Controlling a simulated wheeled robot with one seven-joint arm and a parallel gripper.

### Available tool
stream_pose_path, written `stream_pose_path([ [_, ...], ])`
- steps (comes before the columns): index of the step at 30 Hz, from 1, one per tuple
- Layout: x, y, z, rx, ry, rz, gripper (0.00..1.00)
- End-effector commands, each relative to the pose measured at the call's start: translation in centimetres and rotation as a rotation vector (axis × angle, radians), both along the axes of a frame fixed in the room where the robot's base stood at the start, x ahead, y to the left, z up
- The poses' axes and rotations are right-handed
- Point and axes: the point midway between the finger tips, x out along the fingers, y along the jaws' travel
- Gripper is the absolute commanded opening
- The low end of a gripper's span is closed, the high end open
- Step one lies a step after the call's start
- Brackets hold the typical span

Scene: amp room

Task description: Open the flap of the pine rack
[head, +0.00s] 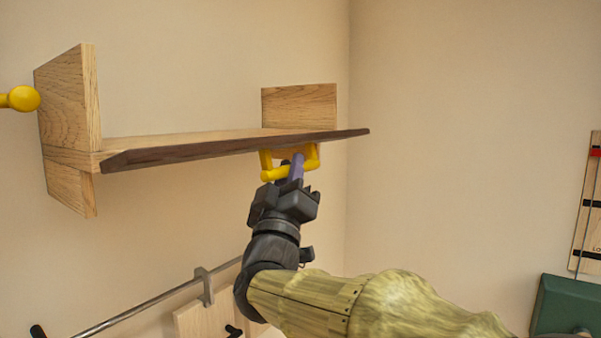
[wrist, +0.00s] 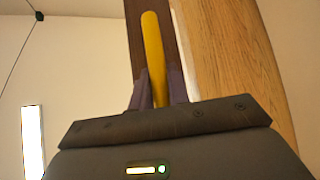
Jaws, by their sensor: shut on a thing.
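The pine rack (head: 68,105) is fixed to the wall at the upper left, with upright end boards. Its flap (head: 190,151) is a long board with a dark edge that stands out roughly level from the rack. A yellow handle (head: 310,158) hangs from the underside of the flap near its right end. My gripper (head: 297,165) is shut on this handle, coming from below. In the wrist view the yellow bar (wrist: 153,60) runs between my two purple fingers (wrist: 156,88), with the wood grain of the rack (wrist: 235,60) behind.
A yellow knob (head: 22,99) shows at the left edge. A metal rail (head: 150,303) with a bracket runs along the wall below. A green box (head: 567,306) and a wooden board (head: 590,205) are at the far right. The wall space right of the rack is clear.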

Motion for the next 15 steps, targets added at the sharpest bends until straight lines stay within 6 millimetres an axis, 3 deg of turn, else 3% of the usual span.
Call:
stream_pose_path([
  [9,-0.11,0.20,0.24,-0.005,-0.003,0.005,0.00],
  [10,-0.10,0.20,0.24,-0.004,-0.003,0.005,0.23],
  [12,-0.10,0.18,0.22,-0.004,-0.003,0.004,0.37],
  [15,-0.09,0.14,0.20,-0.003,-0.003,0.003,0.39],
])
